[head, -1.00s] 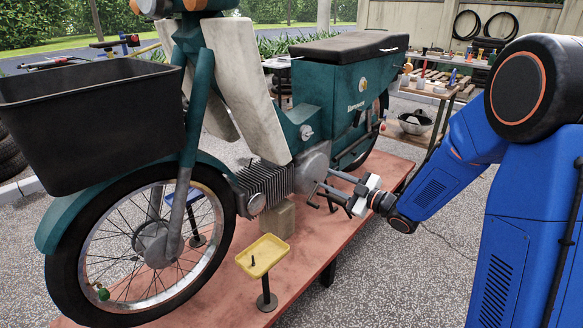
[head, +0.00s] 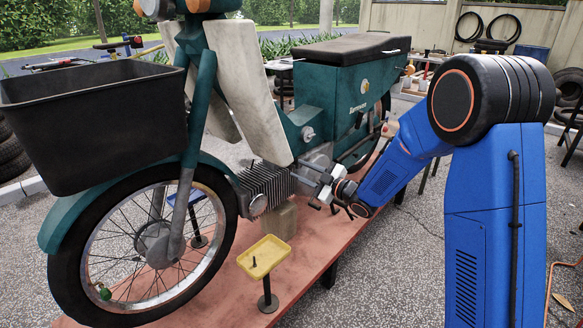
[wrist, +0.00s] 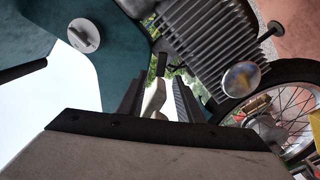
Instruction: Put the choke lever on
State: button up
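I cannot clearly make out a choke lever. A small dark piece (head: 254,262) stands in the yellow tray (head: 272,249); it is too small to identify. A round grey knob with a raised bar (wrist: 83,35) sits on the teal bike body, and shows in the head view too (head: 307,133). My gripper (head: 318,178) is beside the engine, at the bike's near side. In the wrist view, my gripper's fingers (wrist: 158,82) are apart with a see-through gap. A short dark piece (wrist: 161,65) shows beyond the tips; I cannot tell whether it is touched.
The teal motorbike (head: 340,80) stands on a reddish platform (head: 225,285). Its finned engine (head: 265,182) is close to my gripper. The black front basket (head: 95,125) and front wheel are at left. A workbench with tools is behind; paving is open at right.

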jog(key=shift+x, duration=2.45)
jog(key=shift+c, duration=0.6)
